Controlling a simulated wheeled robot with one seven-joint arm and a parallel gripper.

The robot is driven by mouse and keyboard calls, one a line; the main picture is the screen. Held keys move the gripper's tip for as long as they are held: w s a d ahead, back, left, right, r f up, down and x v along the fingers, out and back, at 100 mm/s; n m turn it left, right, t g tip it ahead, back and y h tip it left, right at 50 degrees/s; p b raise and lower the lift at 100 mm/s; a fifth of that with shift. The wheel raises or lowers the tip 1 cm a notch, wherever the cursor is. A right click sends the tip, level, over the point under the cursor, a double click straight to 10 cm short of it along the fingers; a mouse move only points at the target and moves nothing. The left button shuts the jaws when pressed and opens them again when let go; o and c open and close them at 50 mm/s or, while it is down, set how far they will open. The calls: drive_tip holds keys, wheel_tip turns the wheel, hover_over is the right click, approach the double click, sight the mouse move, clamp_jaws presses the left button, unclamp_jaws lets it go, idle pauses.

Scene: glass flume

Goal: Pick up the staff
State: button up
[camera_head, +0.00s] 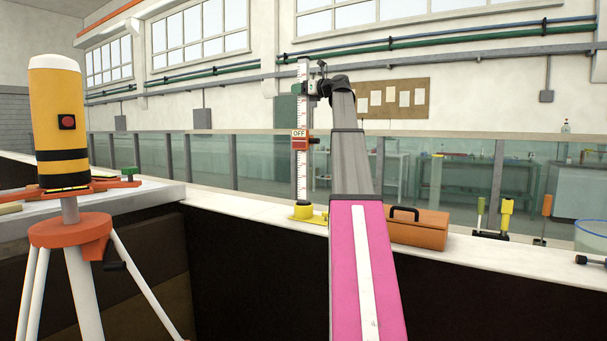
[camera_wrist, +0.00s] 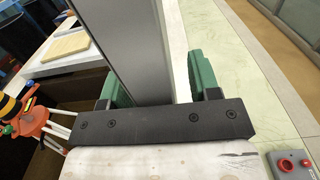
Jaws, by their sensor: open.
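The staff (camera_head: 301,170) is a tall white upright strip with red and black marks. In the wrist view a grey upright bar, apparently the staff (camera_wrist: 132,45), passes between the green fingers of my gripper (camera_wrist: 158,82). The jaws are open around it. Whether either finger touches it is hard to tell.
An orange toolbox (camera_head: 418,230) sits on the ledge (camera_head: 262,206) right of the staff. A yellow instrument (camera_head: 58,110) on a tripod stands at the left. A glass wall (camera_head: 255,165) runs behind the ledge.

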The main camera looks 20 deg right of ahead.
drive_tip(key=shift+w+a, duration=0.15)
drive_tip(key=shift+w, duration=0.1)
clamp_jaws()
idle(1.2)
